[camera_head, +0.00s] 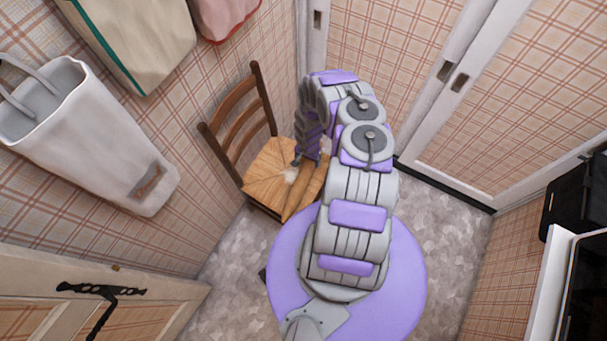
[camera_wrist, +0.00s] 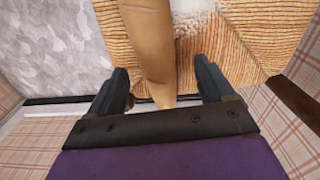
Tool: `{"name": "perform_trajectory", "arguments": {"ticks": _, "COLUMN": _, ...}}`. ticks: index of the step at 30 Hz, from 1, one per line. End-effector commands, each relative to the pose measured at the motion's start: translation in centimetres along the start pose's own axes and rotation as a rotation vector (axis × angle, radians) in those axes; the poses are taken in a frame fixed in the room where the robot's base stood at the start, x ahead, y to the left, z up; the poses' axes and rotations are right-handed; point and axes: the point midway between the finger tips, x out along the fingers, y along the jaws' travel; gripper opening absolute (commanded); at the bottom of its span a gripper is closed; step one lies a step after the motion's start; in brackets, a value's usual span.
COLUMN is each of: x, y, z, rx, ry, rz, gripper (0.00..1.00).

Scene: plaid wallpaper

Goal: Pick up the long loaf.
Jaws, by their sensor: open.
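The long loaf (camera_head: 298,192) is tan and narrow and lies on the woven seat of a wooden chair (camera_head: 262,170). In the wrist view the loaf (camera_wrist: 152,45) runs from the top edge down to a tapered end between the two fingers. My gripper (camera_wrist: 162,88) is open, with one dark finger on each side of the loaf's end. I cannot tell whether either finger touches it. In the head view my gripper (camera_head: 306,158) is over the seat, partly hidden by my arm. The arm also hides part of the loaf.
The chair's slatted back (camera_head: 238,112) stands against the plaid wall at the left. A pale patch (camera_wrist: 197,14) lies on the seat beside the loaf. Bags (camera_head: 85,135) hang on the left wall. A door (camera_head: 90,290) is at lower left. Grey floor (camera_head: 440,215) is clear at right.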

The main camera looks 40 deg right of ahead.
Motion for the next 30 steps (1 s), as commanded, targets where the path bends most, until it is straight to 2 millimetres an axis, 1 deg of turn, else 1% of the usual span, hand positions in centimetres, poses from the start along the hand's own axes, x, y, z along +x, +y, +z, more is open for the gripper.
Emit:
{"name": "perform_trajectory", "arguments": {"ticks": 4, "x": 1.1, "y": 0.3, "z": -0.1, "rx": 0.001, "ry": -0.002, "rz": 0.000, "gripper": 0.82}}
{"name": "perform_trajectory", "arguments": {"ticks": 9, "x": 4.0, "y": 0.8, "z": -0.3, "rx": 0.004, "ry": -0.005, "rz": -0.005, "gripper": 0.82}}
{"name": "perform_trajectory", "arguments": {"ticks": 12, "x": 4.9, "y": 0.8, "z": -0.3, "rx": 0.003, "ry": -0.004, "rz": -0.005, "gripper": 0.82}}
{"name": "perform_trajectory", "arguments": {"ticks": 16, "x": 5.5, "y": 0.8, "z": -0.3, "rx": 0.002, "ry": -0.003, "rz": -0.003, "gripper": 0.82}}
{"name": "perform_trajectory", "arguments": {"ticks": 23, "x": 5.4, "y": 0.6, "z": -0.2, "rx": 0.000, "ry": 0.000, "rz": 0.000, "gripper": 0.82}}
{"name": "perform_trajectory", "arguments": {"ticks": 30, "x": 5.5, "y": 0.8, "z": -0.3, "rx": 0.001, "ry": -0.003, "rz": -0.002, "gripper": 0.60}}
